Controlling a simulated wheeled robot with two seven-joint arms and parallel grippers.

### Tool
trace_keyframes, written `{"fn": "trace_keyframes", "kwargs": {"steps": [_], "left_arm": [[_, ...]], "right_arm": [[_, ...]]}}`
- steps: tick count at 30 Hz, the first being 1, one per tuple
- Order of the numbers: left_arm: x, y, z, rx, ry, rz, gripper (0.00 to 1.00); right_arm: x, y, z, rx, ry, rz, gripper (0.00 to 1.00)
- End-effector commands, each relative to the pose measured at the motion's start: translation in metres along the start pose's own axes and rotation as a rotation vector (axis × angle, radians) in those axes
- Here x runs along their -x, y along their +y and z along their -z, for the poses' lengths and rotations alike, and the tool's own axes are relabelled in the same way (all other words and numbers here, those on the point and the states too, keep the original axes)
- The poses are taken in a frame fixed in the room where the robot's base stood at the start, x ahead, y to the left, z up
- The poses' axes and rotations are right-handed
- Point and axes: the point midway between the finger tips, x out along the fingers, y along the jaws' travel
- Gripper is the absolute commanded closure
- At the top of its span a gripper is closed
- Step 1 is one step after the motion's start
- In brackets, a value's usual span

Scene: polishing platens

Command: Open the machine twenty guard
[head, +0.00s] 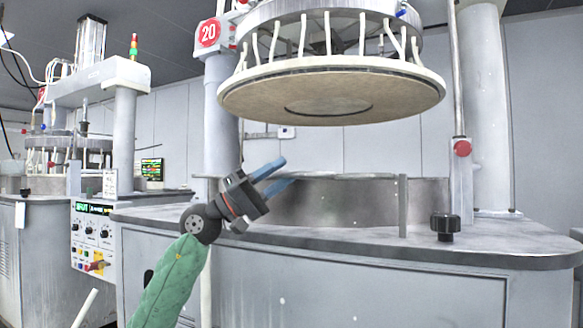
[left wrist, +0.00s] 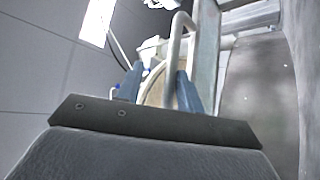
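Machine twenty carries a red round sign "20" (head: 208,33) on its left column. Its guard appears to be the low curved grey metal wall (head: 345,203) standing around the lower platen area on the worktop. My left gripper (head: 277,178) is at the guard's left end, its two blue fingers apart and pointing up and right. In the left wrist view the fingers (left wrist: 160,92) are spread, with a pale bent tube (left wrist: 172,50) showing between them, not clamped. Whether the tube touches a finger I cannot tell. My right gripper is out of view.
The round upper platen (head: 330,88) hangs above the guard. A black knob (head: 445,226) stands on the worktop (head: 490,246) at right, and a red knob (head: 462,148) sits on a vertical rod. A control panel (head: 92,232) and another machine stand at left.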

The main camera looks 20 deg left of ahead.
Motion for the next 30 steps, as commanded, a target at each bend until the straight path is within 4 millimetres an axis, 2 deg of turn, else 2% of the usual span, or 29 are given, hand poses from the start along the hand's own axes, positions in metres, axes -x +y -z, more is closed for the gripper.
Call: {"fn": "trace_keyframes", "kwargs": {"steps": [3,9,22,30], "left_arm": [[0.013,0.000,0.000,-0.001,0.001,0.000,0.66],[0.024,0.001,0.000,-0.001,0.001,0.000,0.66],[0.027,0.000,0.000,-0.002,0.001,-0.001,0.66],[0.033,-0.002,0.000,-0.002,0.001,-0.001,0.66]], "right_arm": [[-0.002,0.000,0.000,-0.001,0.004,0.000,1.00],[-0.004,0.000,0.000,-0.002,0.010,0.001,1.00],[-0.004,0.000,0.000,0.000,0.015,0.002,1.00],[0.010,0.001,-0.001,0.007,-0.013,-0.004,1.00]]}}
